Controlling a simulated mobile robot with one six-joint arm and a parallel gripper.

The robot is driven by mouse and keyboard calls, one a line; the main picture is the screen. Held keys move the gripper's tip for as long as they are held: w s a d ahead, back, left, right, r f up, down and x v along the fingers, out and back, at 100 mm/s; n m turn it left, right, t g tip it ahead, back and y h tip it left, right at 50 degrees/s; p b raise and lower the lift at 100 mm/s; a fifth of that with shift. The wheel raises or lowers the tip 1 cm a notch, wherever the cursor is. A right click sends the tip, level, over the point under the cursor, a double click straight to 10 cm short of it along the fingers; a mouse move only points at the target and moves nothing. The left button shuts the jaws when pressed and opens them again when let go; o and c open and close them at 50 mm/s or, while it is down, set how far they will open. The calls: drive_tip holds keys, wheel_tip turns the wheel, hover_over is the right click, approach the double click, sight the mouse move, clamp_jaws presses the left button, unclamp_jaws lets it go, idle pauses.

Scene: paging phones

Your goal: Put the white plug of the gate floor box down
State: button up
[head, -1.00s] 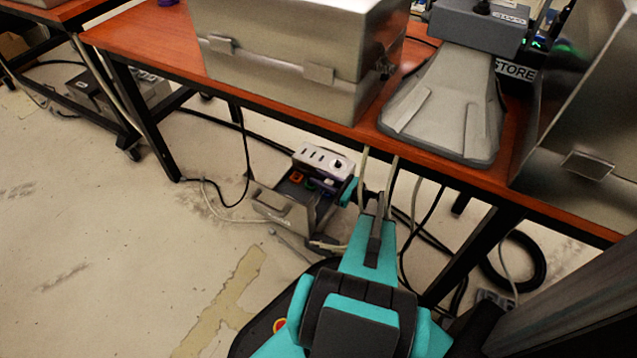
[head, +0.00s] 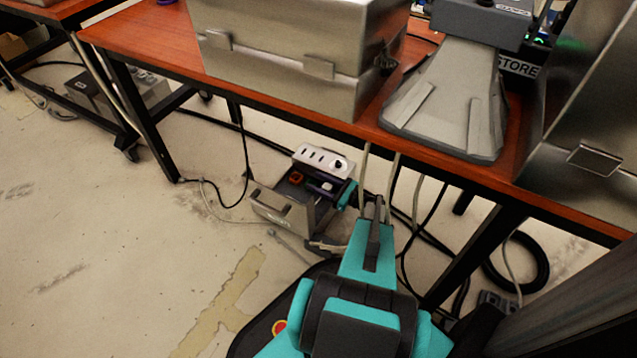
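The gate floor box (head: 285,211) is a grey box with an open top, standing on the floor under the red-brown table. An orange-red plug (head: 296,177) shows in its opening. The white plug (head: 327,186) shows as a small pale block at the right of the opening, beside dark purple parts. My teal arm reaches in from below, and my gripper (head: 334,188) is at the box's right side, right at the white plug. The fingers are small and partly hidden, so I cannot tell whether they are closed on it.
A white socket strip (head: 324,158) lies along the back of the box. The table edge (head: 270,105) is above, carrying a metal case (head: 290,60) and a grey paging unit (head: 445,105). Cables hang beside my arm.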

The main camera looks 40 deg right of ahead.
drive_tip(key=shift+f+b, duration=0.15)
drive_tip(key=shift+b, duration=0.25)
drive_tip(key=p+v, duration=0.5)
drive_tip(key=v, duration=0.8)
drive_tip(key=shift+s, duration=0.4)
drive_tip(key=shift+f, duration=0.1)
drive_tip(key=shift+d, duration=0.1)
